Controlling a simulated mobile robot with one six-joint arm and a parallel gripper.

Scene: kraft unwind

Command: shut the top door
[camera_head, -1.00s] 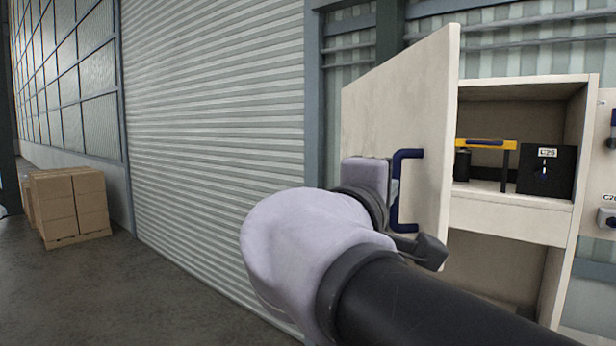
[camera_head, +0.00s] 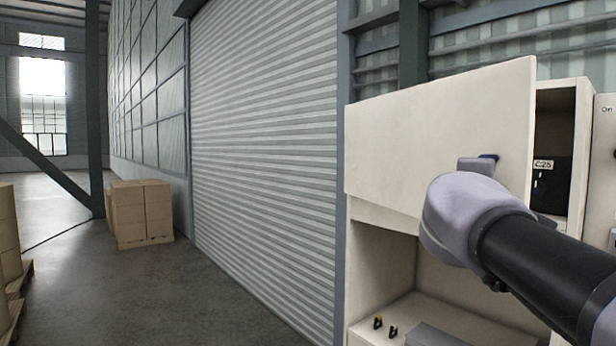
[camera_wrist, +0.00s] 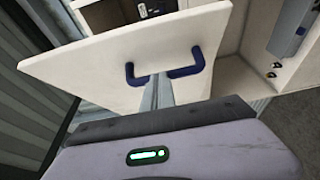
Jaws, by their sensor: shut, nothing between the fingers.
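The top door (camera_head: 430,130) is a cream panel on the cabinet, partly open. A gap at its right edge shows the compartment inside. Its dark blue U-shaped handle (camera_wrist: 165,72) is plain in the wrist view; in the head view my arm hides most of it. My gripper (camera_wrist: 158,82) is shut and empty, its fingertips at the door's outer face, between the handle's two ends. I cannot tell whether they touch the door or the handle.
A black box labelled C25 (camera_head: 548,180) sits inside the top compartment. Below is an open lower compartment (camera_head: 385,270) with small items. A shutter door (camera_head: 265,150) and stacked cartons (camera_head: 140,212) stand to the left.

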